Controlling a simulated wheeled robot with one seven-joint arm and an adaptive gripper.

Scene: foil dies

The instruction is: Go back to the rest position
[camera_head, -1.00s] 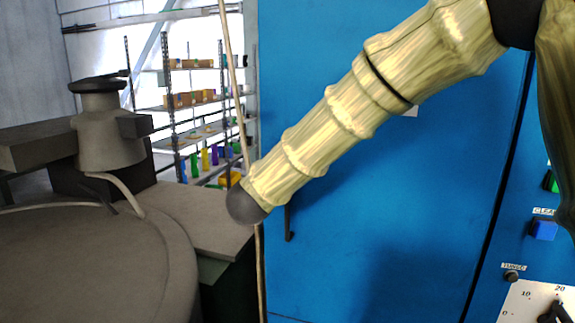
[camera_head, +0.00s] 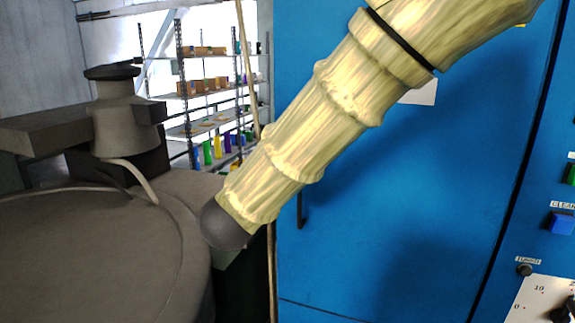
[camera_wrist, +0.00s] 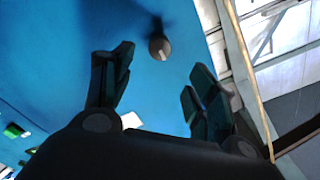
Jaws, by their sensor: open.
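My gripper (camera_wrist: 160,68) shows in the wrist view with its dark fingers spread apart. Nothing is between them. Behind the fingers is the blue cabinet (camera_wrist: 50,60), with a small rounded grey-brown piece in front of it that I cannot identify. In the head view my pale, wood-grained arm slants across the blue cabinet door (camera_head: 420,200), from upper right to a dark rounded end at lower left. My gripper is outside the head view.
A large grey round machine (camera_head: 90,260) stands at left. Shelves (camera_head: 205,90) with boxes and coloured bins stand behind. A black handle (camera_head: 300,210) is on the cabinet door. A blue button (camera_head: 561,223) and a dial panel (camera_head: 540,300) are at right. A thin pole (camera_head: 272,270) stands beside the cabinet.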

